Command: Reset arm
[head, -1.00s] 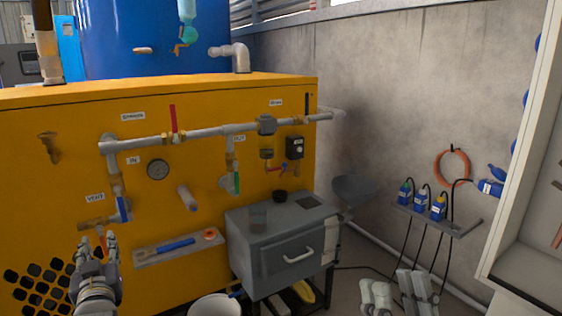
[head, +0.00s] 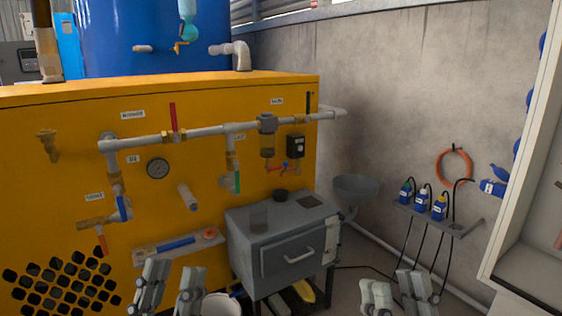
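My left gripper (head: 172,288) is at the bottom left of the head view, in front of the yellow cabinet's lower panel. Its two grey fingers stand apart with nothing between them. My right gripper (head: 398,293) is at the bottom right of centre, in front of the floor by the grey wall. Its two fingers also stand apart and empty. The lower parts of both grippers and both arms are cut off by the picture's bottom edge.
A yellow cabinet (head: 60,130) with pipes and valves fills the left. A small shelf (head: 145,261) with tools and a white bucket (head: 221,305) are close to my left gripper. A grey drawer unit (head: 262,262) stands between the grippers. A bottle rack (head: 430,219) hangs at right.

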